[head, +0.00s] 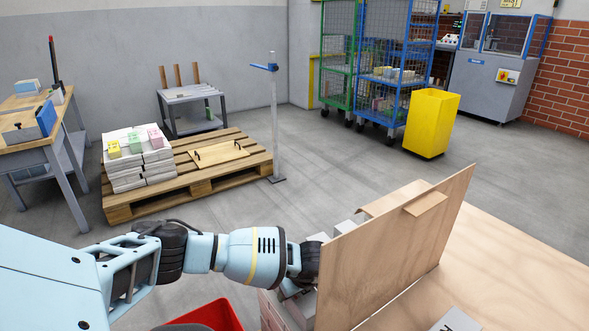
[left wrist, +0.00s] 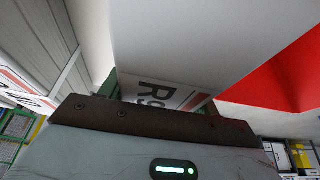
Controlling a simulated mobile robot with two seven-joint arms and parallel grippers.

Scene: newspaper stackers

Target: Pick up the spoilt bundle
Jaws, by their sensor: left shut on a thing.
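My left gripper (head: 299,287) reaches down behind an upright plywood panel (head: 395,250) at the front of the bench. Its fingertips are mostly hidden there. In the left wrist view a large pale grey block (left wrist: 190,40) fills the space in front of the gripper. I take it as the bundle my left gripper is shut on; whether it is marked spoilt does not show. My right gripper is not in view.
A red bin (head: 212,314) stands below my left arm. A wooden bench top (head: 520,270) lies right of the panel. A pallet (head: 200,195) holds stacked white bundles (head: 138,168) with coloured tags. A yellow bin (head: 432,123) and wire cages (head: 383,75) stand behind. Open floor lies between.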

